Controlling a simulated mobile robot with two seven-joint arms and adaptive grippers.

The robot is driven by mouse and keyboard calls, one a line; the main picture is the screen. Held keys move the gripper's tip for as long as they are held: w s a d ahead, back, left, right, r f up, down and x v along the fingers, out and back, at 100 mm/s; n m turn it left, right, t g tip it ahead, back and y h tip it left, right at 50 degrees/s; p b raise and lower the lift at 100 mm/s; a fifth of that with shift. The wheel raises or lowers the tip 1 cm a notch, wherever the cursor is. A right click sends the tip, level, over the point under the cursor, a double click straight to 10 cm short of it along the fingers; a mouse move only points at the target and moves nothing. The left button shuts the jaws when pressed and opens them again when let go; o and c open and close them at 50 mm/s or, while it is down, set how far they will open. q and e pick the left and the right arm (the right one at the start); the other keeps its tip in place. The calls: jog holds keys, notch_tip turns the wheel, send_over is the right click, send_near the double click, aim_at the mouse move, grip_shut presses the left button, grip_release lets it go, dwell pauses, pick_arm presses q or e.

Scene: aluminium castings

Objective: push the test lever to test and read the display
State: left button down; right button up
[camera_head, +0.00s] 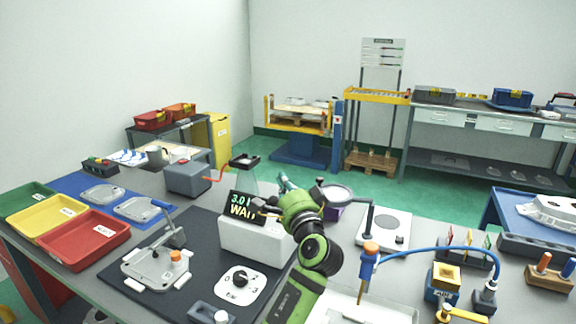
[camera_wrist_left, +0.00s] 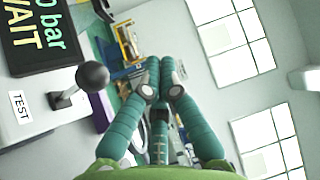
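The black display (camera_head: 242,206) stands on a white box (camera_head: 252,243) on the bench. It reads "3.0" in pale digits above "WAI", the rest being covered. In the left wrist view the display (camera_wrist_left: 36,32) shows "0 bar" and "WAIT", turned sideways. The test lever (camera_wrist_left: 92,76) has a round black knob on a thin stem, beside a white "TEST" label (camera_wrist_left: 19,107). My left gripper (camera_head: 286,184) is at the right of the box. Its teal fingers (camera_wrist_left: 160,88) are together at the tips, empty, and apart from the knob. My right gripper is not in view.
A clamp fixture (camera_head: 158,270) and a dial plate (camera_head: 239,282) lie on the dark mat left of my arm. Red (camera_head: 85,240) and yellow (camera_head: 47,219) trays stand farther left. A blue hose (camera_head: 440,249) arches over the bench at right.

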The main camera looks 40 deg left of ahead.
pick_arm(q)
notch_tip(320, 180, up, 6)
jog(key=shift+w+d+f, duration=0.1)
jog(key=shift+f, duration=0.1)
dwell(0.5)
